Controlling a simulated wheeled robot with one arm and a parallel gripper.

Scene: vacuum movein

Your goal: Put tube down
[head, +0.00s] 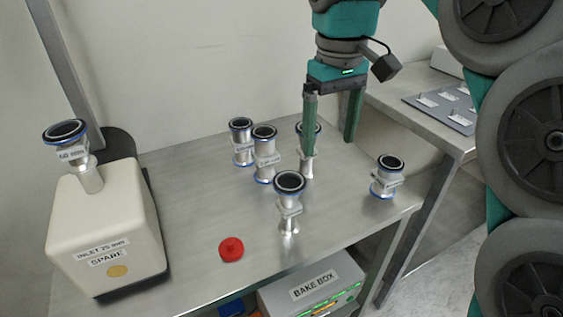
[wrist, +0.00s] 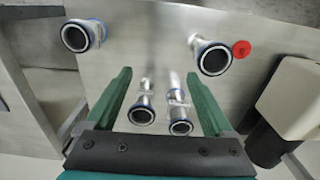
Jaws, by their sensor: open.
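Several short metal tubes with dark round tops and blue rings stand upright on the steel table (head: 200,185). One tube (head: 308,168) is partly hidden behind a finger of my gripper (head: 330,146). Two tubes (head: 241,143) (head: 265,155) stand left of it, one (head: 289,205) in front and one (head: 388,178) to the right. My gripper is open and pointing down, with nothing clamped in it. In the wrist view two tubes (wrist: 142,105) (wrist: 179,112) show between the spread green fingers; I cannot tell their depth relative to the fingertips.
A cream box (head: 105,235) labelled inlet and spare, with a tube-like fitting (head: 75,150) on top, stands at the left. A red cap (head: 231,249) lies near the front edge. A bake box (head: 312,290) sits lower in front. Another table (head: 425,115) stands at the right.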

